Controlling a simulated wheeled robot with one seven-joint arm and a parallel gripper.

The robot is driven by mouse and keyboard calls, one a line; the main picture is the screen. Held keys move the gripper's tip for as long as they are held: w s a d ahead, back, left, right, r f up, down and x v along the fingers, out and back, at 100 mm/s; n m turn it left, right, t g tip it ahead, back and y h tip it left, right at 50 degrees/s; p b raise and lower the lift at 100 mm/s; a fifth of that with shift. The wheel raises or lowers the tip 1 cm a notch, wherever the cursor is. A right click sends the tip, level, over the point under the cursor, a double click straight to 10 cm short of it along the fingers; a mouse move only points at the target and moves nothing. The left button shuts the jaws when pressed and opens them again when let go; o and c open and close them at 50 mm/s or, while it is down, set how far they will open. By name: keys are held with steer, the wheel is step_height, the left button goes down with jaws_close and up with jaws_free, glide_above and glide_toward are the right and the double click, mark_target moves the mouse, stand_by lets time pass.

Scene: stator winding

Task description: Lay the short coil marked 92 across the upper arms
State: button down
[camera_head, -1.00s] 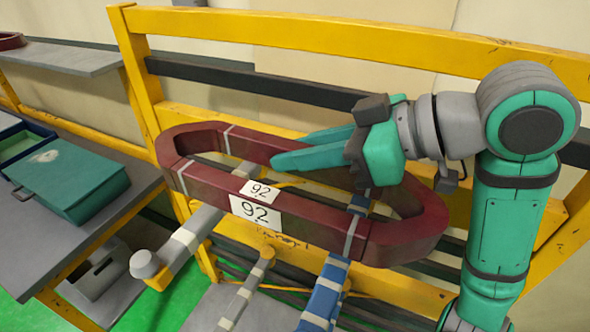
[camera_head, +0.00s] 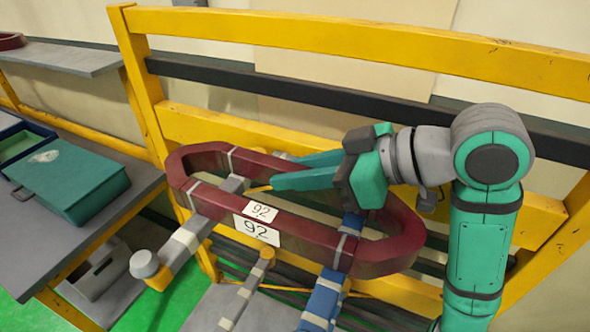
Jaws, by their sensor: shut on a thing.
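The dark red coil marked 92 (camera_head: 310,231) is a long closed loop with two white 92 labels on its near side. It lies level over the grey upper arm (camera_head: 195,231) at left and the blue-wrapped upper arm (camera_head: 336,272) at right. It looks very close to them; I cannot tell whether it rests on both. My gripper (camera_head: 280,172) reaches in from the right, with its teal fingers over the coil's opening and far side. It is shut on the coil, though the grip point is partly hidden.
A yellow frame (camera_head: 350,37) with a dark rail (camera_head: 300,92) stands behind the coil. A shorter grey arm (camera_head: 245,293) sits lower in front. At left, a grey bench (camera_head: 45,218) holds a teal box (camera_head: 68,181). A grey end knob (camera_head: 144,263) tips the left arm.

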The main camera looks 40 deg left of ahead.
steer(key=c, duration=1.5)
jaws_free()
steer(key=shift+c, duration=0.2)
steer(key=shift+d+r, duration=0.2)
steer(key=shift+r, duration=0.05)
steer(key=v, duration=1.1)
steer(key=shift+d+r, duration=0.15)
steer(key=shift+d, duration=0.1)
